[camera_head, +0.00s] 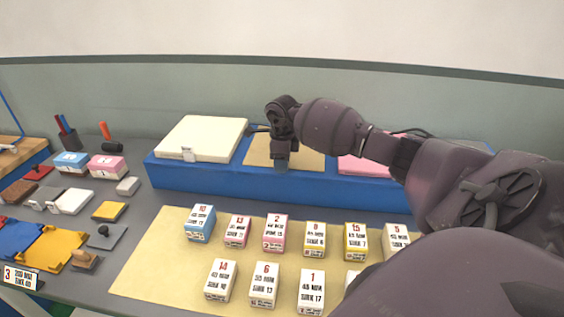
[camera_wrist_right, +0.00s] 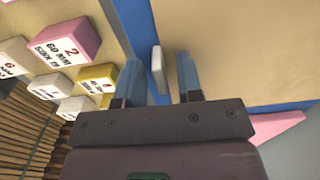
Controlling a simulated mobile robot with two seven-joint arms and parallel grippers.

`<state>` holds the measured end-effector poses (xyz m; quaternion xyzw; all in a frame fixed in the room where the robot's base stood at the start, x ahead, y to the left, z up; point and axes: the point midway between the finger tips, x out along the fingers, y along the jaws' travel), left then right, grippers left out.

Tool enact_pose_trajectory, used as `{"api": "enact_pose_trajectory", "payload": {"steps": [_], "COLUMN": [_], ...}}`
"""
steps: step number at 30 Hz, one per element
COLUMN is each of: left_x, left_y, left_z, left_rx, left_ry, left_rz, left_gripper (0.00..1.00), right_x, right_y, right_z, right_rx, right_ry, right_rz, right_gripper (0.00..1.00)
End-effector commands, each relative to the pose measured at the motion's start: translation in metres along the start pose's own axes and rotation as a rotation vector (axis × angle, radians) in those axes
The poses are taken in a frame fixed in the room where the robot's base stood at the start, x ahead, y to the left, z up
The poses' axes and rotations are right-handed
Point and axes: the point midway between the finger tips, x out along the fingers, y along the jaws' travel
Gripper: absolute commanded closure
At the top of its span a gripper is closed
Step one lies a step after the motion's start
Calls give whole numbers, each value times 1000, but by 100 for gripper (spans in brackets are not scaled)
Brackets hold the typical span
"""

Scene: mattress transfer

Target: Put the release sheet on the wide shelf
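A flat tan sheet (camera_head: 262,152), which I take to be the release sheet, lies on the long blue shelf (camera_head: 220,183) against the wall. It also shows in the right wrist view (camera_wrist_right: 240,50), with a small pale tab (camera_wrist_right: 158,70) near its front edge. My right gripper (camera_head: 281,168) points down at the sheet's front edge and hides part of it in the head view. In the right wrist view its two blue fingers (camera_wrist_right: 162,82) are apart, with the tab between them and a gap beside it. My left gripper is out of view.
A thick white pad (camera_head: 205,136) lies left of the sheet, and a pink pad (camera_head: 362,166) lies right, partly behind my arm. Several labelled boxes stand on a yellow mat (camera_head: 150,268) in front. Coloured blocks, plates and tools crowd the table's left side.

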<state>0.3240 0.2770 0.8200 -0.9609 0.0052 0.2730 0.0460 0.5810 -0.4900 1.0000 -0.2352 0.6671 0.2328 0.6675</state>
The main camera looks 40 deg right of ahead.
Motion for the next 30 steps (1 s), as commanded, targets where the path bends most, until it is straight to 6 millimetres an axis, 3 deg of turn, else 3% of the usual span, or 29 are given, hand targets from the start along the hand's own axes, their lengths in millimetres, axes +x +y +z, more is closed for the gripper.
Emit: {"api": "enact_pose_trajectory", "payload": {"steps": [8,21,30], "left_x": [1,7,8], "left_y": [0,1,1], "left_z": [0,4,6], "left_rx": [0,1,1], "left_ry": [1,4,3], "left_rz": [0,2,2], "left_gripper": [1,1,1], "right_x": [-20,-100,-122], "right_y": [-1,-1,0], "right_z": [0,0,0], "right_rx": [-1,0,0], "right_ry": [-1,-1,0], "right_rz": [-4,-3,-1], "right_gripper": [66,66,66]}}
